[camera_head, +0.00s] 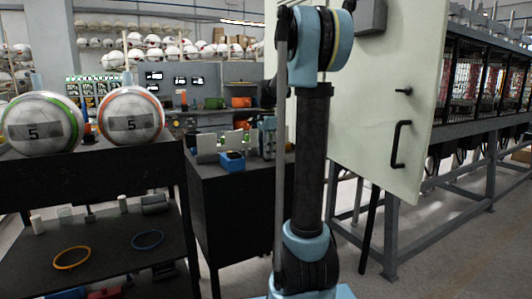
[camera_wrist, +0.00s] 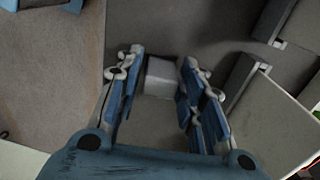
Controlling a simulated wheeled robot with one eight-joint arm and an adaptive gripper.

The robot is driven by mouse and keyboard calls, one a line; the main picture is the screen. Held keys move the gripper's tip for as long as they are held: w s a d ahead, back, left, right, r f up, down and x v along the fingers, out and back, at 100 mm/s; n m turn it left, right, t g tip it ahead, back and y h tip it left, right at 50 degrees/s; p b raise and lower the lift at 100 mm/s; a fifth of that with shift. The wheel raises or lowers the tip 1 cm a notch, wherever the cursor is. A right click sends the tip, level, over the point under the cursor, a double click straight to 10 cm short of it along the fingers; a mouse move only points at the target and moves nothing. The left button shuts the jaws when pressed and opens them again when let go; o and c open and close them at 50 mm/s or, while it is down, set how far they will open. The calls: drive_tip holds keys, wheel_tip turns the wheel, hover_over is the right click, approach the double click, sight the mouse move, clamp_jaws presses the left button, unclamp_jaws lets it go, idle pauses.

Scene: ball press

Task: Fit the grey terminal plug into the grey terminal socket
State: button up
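My gripper (camera_wrist: 161,62) shows in the wrist view with its two blue-padded fingers apart. A small light grey block (camera_wrist: 160,76) shows between the fingertips and nearly spans the gap. It looks like the grey terminal piece, but I cannot tell whether it is the plug or the socket, or whether the pads touch it. In the head view, my gripper is hidden and my arm fills the middle. I cannot pick out a grey plug or grey socket there.
A black workbench (camera_head: 230,205) carries a blue box (camera_head: 232,161) and small parts. A black shelf unit (camera_head: 105,178) at left bears two balls (camera_head: 41,122) and (camera_head: 131,114). A pale door panel (camera_head: 385,130) with a black handle stands right of my arm. Floor shows at lower right.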

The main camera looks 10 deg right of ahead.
idle(0.3)
wheel_tip(320, 180, up, 17)
drive_tip(key=shift+r, duration=0.2)
idle(0.4)
drive_tip(key=shift+s+d, duration=0.1)
drive_tip(key=shift+s, duration=0.1)
